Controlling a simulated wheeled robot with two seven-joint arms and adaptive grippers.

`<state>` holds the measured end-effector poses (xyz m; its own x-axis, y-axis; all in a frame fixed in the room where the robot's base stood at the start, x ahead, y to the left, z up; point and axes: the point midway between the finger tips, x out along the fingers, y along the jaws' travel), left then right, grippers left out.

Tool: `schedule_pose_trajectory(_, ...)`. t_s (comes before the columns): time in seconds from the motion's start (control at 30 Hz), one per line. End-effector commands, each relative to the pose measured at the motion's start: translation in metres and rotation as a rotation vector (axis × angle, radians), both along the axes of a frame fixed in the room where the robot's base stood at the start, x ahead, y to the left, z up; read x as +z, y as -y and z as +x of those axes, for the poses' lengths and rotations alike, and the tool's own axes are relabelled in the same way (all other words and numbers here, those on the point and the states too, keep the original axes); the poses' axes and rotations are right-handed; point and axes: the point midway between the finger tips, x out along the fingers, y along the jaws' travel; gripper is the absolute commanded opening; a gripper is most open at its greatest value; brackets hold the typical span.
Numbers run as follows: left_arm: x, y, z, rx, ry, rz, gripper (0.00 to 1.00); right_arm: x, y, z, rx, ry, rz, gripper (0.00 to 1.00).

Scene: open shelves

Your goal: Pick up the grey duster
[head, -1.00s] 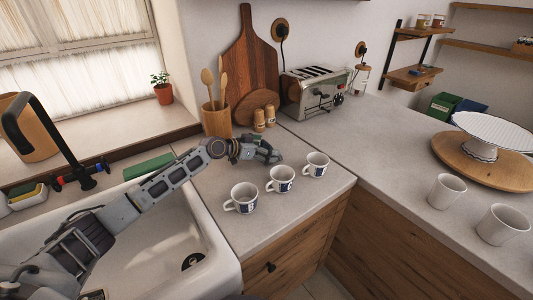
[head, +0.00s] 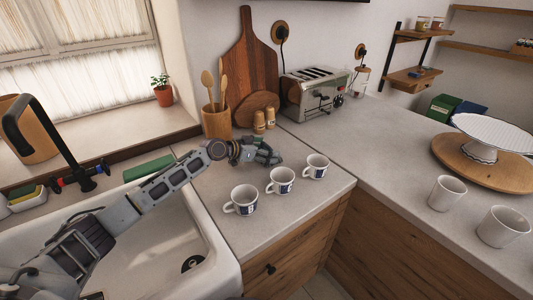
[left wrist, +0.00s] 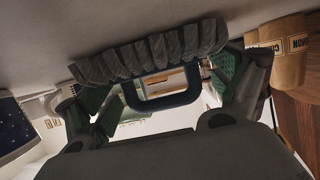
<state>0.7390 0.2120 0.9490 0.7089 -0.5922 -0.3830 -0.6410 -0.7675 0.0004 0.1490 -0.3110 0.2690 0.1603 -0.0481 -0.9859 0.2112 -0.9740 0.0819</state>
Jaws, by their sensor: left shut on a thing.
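The grey duster (left wrist: 150,54) shows in the left wrist view as a row of dark grey ribbed folds with a dark loop-shaped handle frame below it. My left gripper (left wrist: 163,88) has its green-padded fingers on either side of the duster and is shut on it. In the head view my left gripper (head: 266,156) is low over the corner counter, behind the mugs and in front of the shakers. The duster is hard to make out there, mostly hidden by the gripper. My right gripper is not in view.
Three mugs (head: 281,181) stand in a row in front of the gripper. Wooden shakers (head: 259,121), a utensil pot (head: 217,124) and a toaster (head: 314,93) stand behind it. The sink (head: 150,245) lies under my left arm.

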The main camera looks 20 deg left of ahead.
Motion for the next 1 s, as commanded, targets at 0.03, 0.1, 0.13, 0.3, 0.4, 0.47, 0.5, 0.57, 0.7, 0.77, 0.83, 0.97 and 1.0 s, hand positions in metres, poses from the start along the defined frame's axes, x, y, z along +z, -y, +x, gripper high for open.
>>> schedule_pose_trajectory(0.03,0.001,0.0,0.0,0.0,0.001,0.0,0.69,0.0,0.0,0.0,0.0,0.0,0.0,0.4)
schedule_pose_trajectory(0.1,0.004,0.0,0.0,0.0,0.001,0.0,0.69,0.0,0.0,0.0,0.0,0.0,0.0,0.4)
schedule_pose_trajectory(0.13,0.006,0.0,0.0,0.0,0.002,-0.001,0.69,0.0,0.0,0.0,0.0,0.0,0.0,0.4)
schedule_pose_trajectory(0.3,0.02,0.0,0.001,0.0,0.004,0.0,0.69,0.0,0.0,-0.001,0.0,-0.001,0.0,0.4)
schedule_pose_trajectory(0.4,0.033,0.0,0.0,0.0,0.004,0.001,0.69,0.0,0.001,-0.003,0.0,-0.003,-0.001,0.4)
schedule_pose_trajectory(0.47,0.042,0.0,0.0,-0.001,0.004,0.0,0.69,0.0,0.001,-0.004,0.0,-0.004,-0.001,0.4)
schedule_pose_trajectory(0.5,0.048,0.0,0.0,0.0,0.005,0.0,0.69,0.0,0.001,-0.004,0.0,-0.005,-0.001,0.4)
schedule_pose_trajectory(0.57,0.057,0.0,0.0,0.0,0.004,0.001,0.69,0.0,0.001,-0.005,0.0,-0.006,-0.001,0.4)
schedule_pose_trajectory(0.7,0.078,0.0,0.0,0.0,0.004,0.0,0.69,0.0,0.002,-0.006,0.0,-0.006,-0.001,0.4)
schedule_pose_trajectory(0.77,0.085,0.0,0.0,-0.001,0.003,-0.001,0.69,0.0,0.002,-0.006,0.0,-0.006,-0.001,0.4)
schedule_pose_trajectory(0.83,0.091,0.0,0.0,0.0,0.001,0.0,0.69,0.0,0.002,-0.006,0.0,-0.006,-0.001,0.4)
schedule_pose_trajectory(0.97,0.098,0.0,0.0,0.0,0.001,0.0,0.69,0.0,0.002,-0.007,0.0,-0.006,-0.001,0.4)
schedule_pose_trajectory(1.0,0.1,0.0,0.0,0.0,0.001,0.0,0.69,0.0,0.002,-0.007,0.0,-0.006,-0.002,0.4)
